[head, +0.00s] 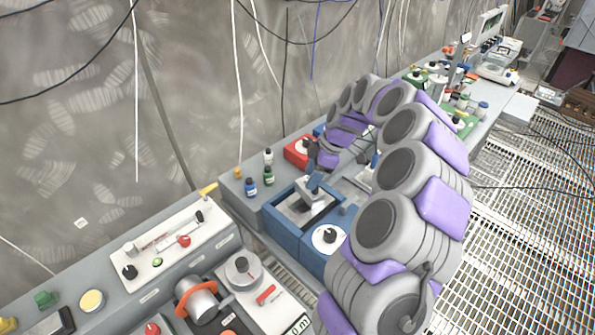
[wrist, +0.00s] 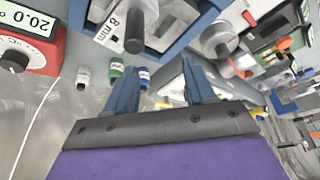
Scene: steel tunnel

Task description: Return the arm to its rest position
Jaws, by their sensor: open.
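My gripper (wrist: 160,68) shows in the wrist view as two blue fingers standing apart on a dark bar, with no object held between them. In the head view my grey and purple arm (head: 425,140) rises from the lower right. It arches over the bench and bends back down toward the wall side. Its far end is near the red box and the blue-framed box, and the fingers are hard to make out there.
A red box (head: 300,150) with a display, small bottles (head: 268,175) and a blue-framed box (head: 270,215) stand on the bench around the arm's end. A white panel (head: 170,240) is at left. Cables hang along the wall. Open grating floor (head: 510,230) is at right.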

